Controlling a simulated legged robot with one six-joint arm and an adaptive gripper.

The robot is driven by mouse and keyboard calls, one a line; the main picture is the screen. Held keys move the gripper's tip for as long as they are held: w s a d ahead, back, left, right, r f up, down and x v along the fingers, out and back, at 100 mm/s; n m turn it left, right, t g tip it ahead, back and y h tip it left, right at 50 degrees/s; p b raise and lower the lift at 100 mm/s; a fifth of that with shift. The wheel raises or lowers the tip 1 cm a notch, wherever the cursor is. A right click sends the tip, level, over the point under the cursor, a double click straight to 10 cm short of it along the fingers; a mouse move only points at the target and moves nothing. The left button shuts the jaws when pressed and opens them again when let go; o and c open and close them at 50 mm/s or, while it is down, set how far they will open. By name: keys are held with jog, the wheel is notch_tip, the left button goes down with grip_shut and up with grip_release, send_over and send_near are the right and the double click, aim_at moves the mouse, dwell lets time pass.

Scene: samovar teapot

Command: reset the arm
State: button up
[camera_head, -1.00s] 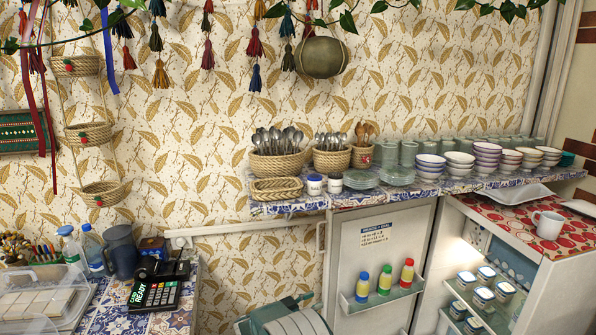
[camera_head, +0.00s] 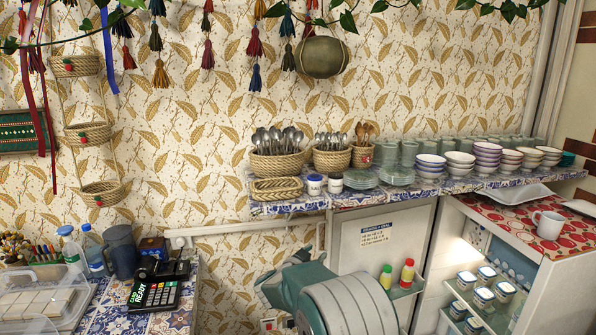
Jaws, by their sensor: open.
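A rounded teal and pale grey part of my own arm (camera_head: 335,298) rises from the bottom edge, right of the middle. It stands in front of the white cabinet and hides part of its door shelf. My gripper does not show in this view, so where its fingers are cannot be seen.
A blue-tiled shelf (camera_head: 322,203) above my arm carries spoon baskets (camera_head: 277,165), glass plates and stacked bowls (camera_head: 487,156). On the right, a white mug (camera_head: 547,225) stands on a red patterned surface. A card terminal (camera_head: 156,292) sits on the left counter.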

jog(key=s+d+r+n+y, duration=0.1)
jog(key=s+r+n+y, duration=0.6)
jog(key=s+r+y, duration=0.6)
jog(key=s+d+f+g+h, duration=0.1)
jog(key=s+d+g, duration=0.1)
jog(key=s, duration=0.9)
jog(key=s+d+f+n+g+h, duration=0.1)
jog(key=s+d+f+g, duration=0.1)
jog(key=s, duration=0.9)
jog(key=s+d+f+n+g+h, duration=0.1)
jog(key=s+d+g, duration=0.3)
jog(key=s, duration=0.7)
jog(key=shift+d+f+h, duration=0.4)
jog(key=shift+d+f, duration=0.1)
jog(key=shift+d, duration=0.5)
jog(key=shift+w, duration=0.1)
